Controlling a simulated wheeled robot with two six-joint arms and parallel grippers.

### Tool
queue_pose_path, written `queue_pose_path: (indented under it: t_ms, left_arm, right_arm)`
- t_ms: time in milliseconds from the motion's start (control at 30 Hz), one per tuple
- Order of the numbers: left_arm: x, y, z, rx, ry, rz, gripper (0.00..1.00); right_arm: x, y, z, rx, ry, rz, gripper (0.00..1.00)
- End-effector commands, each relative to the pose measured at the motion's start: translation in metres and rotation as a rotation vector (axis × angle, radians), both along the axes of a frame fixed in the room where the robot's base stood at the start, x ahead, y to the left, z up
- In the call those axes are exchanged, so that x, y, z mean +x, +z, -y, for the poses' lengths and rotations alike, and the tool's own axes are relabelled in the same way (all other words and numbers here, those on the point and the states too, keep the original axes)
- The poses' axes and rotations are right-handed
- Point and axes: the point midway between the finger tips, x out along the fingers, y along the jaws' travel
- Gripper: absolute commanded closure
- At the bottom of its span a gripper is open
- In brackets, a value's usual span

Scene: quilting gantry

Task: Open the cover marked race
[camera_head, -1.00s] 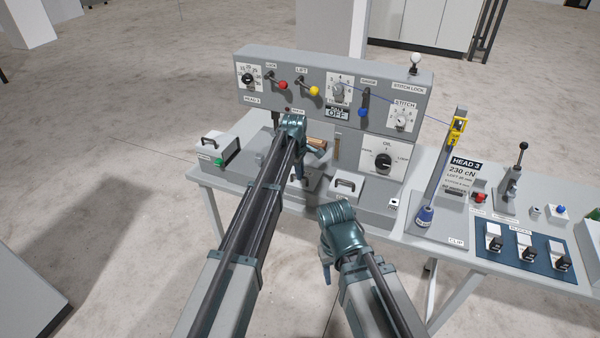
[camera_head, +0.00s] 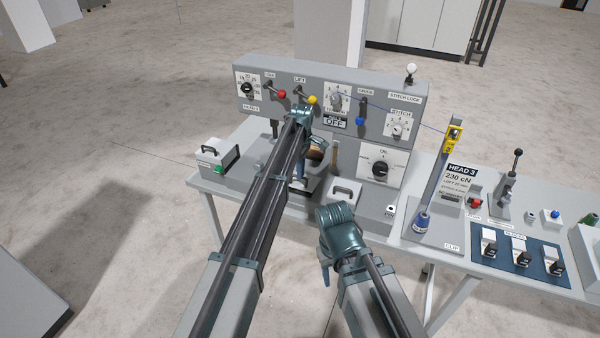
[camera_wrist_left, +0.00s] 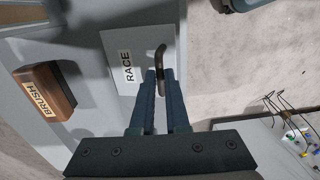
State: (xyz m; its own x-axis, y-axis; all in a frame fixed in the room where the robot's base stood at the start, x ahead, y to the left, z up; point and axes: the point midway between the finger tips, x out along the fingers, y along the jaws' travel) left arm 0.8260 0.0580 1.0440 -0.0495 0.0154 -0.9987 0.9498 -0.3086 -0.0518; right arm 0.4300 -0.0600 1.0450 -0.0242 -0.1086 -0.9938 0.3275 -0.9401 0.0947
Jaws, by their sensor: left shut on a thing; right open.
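The pale cover marked RACE (camera_wrist_left: 125,80) shows in the left wrist view, with its dark curved handle (camera_wrist_left: 160,60) between the two fingers of my left gripper (camera_wrist_left: 160,78). My left gripper is shut on that handle. In the head view my left gripper (camera_head: 300,178) is over the front of the machine, and the arm hides most of the cover. A dark area (camera_head: 306,188) shows just below it, and I cannot tell exactly how far the cover is tilted. My right gripper (camera_head: 325,274) is open and empty, low in front of the table.
A wooden brush block (camera_wrist_left: 45,92) sits beside the cover. Another handled cover (camera_head: 345,193) is right of my left gripper, and a handled box (camera_head: 215,155) stands at left. The upright control panel (camera_head: 290,85) with knobs and levers rises behind.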

Motion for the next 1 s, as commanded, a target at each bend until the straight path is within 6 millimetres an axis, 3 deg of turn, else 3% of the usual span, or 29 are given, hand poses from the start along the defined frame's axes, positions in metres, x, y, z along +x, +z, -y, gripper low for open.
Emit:
queue_pose_path:
  t_ms: [100,133,300,733,1000]
  left_arm:
    - [0.0,0.0,0.0,0.001,0.0,0.0,1.0]
    - [0.0,0.0,0.0,0.001,0.0,0.001,0.83]
    - [0.0,0.0,0.0,0.001,0.0,0.001,0.56]
    - [0.0,0.004,0.0,0.001,0.0,0.001,0.56]
    - [0.001,0.03,0.0,0.001,0.0,0.001,0.56]
  right_arm:
    - [0.0,0.0,0.0,0.0,0.0,0.0,0.5]
    - [0.0,0.0,0.0,0.0,0.0,0.0,0.5]
    - [0.0,0.0,0.0,0.0,0.0,0.0,0.5]
    - [0.0,0.004,0.0,0.0,-0.001,0.0,0.5]
    - [0.0,0.03,0.0,0.001,-0.006,0.0,0.5]
